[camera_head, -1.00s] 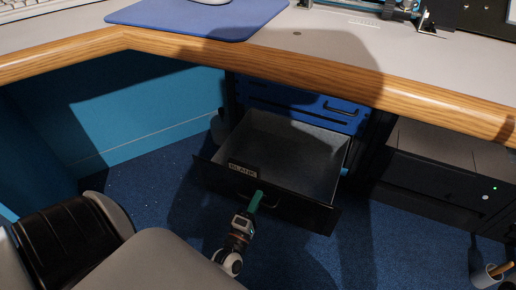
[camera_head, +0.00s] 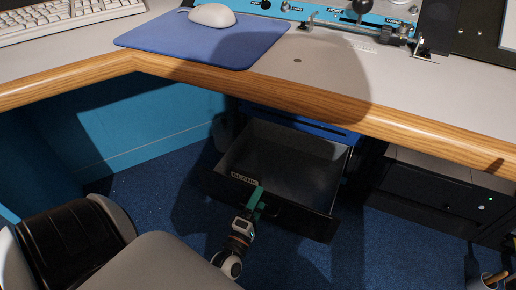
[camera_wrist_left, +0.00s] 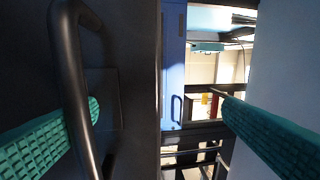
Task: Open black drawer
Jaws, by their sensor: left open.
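The black drawer (camera_head: 225,187) stands pulled out under the desk, its grey inside showing in the head view. A small label plate is on its front. My left gripper (camera_head: 257,197) is at the drawer front with its teal fingers apart. In the left wrist view, the dark bar handle (camera_wrist_left: 70,60) crosses in front of one teal finger, which shows on both sides of the bar. The other finger of my left gripper (camera_wrist_left: 165,125) is well apart at the right, so the bar is not clamped.
A blue drawer (camera_head: 300,125) sits above the black one, mostly hidden by the desk's wooden edge (camera_head: 300,98). A black cabinet (camera_head: 440,190) stands at the right. A pencil cup (camera_head: 480,278) is at the lower right. Blue carpet lies open left of the drawer.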

